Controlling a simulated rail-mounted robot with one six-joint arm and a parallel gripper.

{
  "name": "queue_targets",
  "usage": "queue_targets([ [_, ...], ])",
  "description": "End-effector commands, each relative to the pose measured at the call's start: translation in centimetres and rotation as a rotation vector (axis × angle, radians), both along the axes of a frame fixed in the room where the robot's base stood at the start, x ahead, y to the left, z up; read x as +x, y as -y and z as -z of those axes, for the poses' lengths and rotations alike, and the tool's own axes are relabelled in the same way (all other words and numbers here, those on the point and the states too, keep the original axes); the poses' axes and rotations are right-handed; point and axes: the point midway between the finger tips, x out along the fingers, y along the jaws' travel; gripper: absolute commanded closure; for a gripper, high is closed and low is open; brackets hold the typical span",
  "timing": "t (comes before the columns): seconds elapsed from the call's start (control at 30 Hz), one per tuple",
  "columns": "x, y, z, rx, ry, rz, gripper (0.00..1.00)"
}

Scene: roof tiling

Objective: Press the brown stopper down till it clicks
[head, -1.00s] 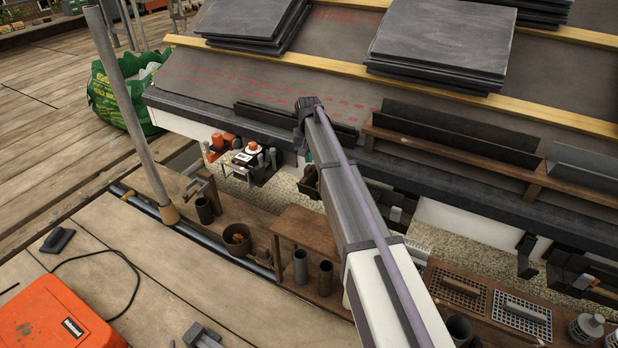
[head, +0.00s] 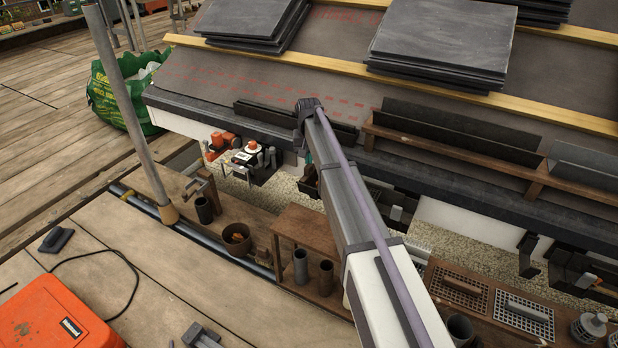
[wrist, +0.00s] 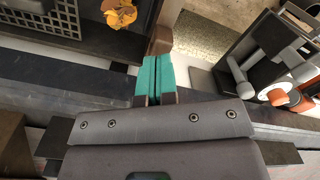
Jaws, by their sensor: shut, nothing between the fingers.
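My gripper (wrist: 154,75) has teal fingers, held together with only a thin seam between them and nothing held. A brown block-like piece (wrist: 160,38), which may be the stopper, shows just beyond the fingertips in the wrist view. I cannot tell whether the tips touch it or how far it is pressed in. In the head view a little teal of my gripper (head: 308,158) shows below the roof edge, mostly hidden by my arm.
An orange-and-white device (wrist: 274,92) stands right of the fingers. A dark tray (wrist: 95,38) with a grid and orange-yellow scraps (wrist: 119,12) lies to the left. The roof edge (head: 240,128) runs close by. A brown bench (head: 306,230) stands below.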

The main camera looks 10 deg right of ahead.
Motion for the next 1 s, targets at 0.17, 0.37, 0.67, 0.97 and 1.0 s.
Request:
queue_targets([
  [0.17,0.0,0.0,0.4,0.000,0.000,0.000,1.00],
  [0.37,0.0,0.0,0.7,0.000,0.000,0.000,1.00],
  [0.67,0.0,0.0,1.1,0.000,0.000,0.000,1.00],
  [0.97,0.0,0.0,1.6,0.000,0.000,0.000,1.00],
  [1.0,0.0,0.0,1.6,0.000,0.000,0.000,1.00],
])
